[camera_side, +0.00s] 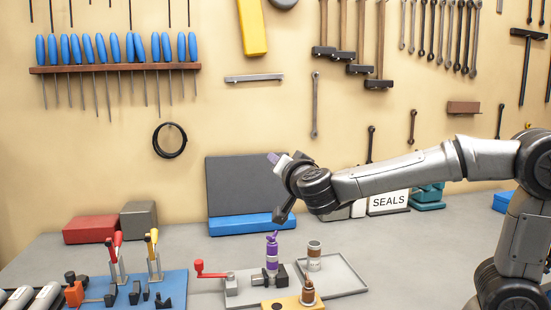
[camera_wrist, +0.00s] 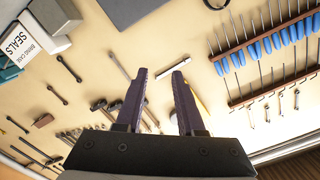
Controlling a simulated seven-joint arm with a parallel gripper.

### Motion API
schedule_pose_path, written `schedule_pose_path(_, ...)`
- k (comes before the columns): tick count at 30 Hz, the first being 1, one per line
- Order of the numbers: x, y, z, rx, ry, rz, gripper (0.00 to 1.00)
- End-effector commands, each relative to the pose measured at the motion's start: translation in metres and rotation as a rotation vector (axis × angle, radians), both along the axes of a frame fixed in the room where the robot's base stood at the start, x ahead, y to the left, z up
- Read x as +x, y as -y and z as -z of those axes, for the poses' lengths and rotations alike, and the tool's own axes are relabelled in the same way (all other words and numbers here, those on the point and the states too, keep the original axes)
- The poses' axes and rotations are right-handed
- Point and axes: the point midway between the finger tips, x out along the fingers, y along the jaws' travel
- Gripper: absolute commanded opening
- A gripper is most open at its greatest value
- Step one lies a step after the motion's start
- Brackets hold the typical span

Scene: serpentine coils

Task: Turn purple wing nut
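The purple wing nut (camera_side: 272,238) stands upright on top of a purple-banded post (camera_side: 271,262) on the bench, low in the middle of the side view. It is not seen in the wrist view. My gripper (camera_side: 273,158) is well above the wing nut, apart from it, and points up and toward the wall rather than down at it. In the wrist view my gripper (camera_wrist: 163,98) shows two dark purple fingers spread apart with nothing between them.
Beside the post are a red-handled crank (camera_side: 210,268), a brown-banded cylinder (camera_side: 314,256) on a grey tray (camera_side: 352,285), and a copper-coloured fitting (camera_side: 308,292) on a yellow block. A blue board (camera_side: 175,290) with tools lies left. A grey panel (camera_side: 240,185) stands behind.

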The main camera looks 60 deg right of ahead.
Motion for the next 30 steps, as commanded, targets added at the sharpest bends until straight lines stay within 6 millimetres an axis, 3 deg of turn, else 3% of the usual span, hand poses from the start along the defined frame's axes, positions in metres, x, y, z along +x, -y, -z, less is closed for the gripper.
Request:
schedule_pose_path(3,-0.006,-0.010,-0.017,0.012,0.088,-0.106,0.38)
schedule_pose_path(9,-0.016,-0.035,-0.032,0.050,0.178,-0.289,0.38)
schedule_pose_path(18,-0.026,-0.063,-0.030,0.113,0.200,-0.454,0.38)
schedule_pose_path(29,-0.028,-0.067,-0.029,0.123,0.198,-0.475,0.38)
schedule_pose_path(30,-0.028,-0.067,-0.029,0.123,0.197,-0.475,0.43)
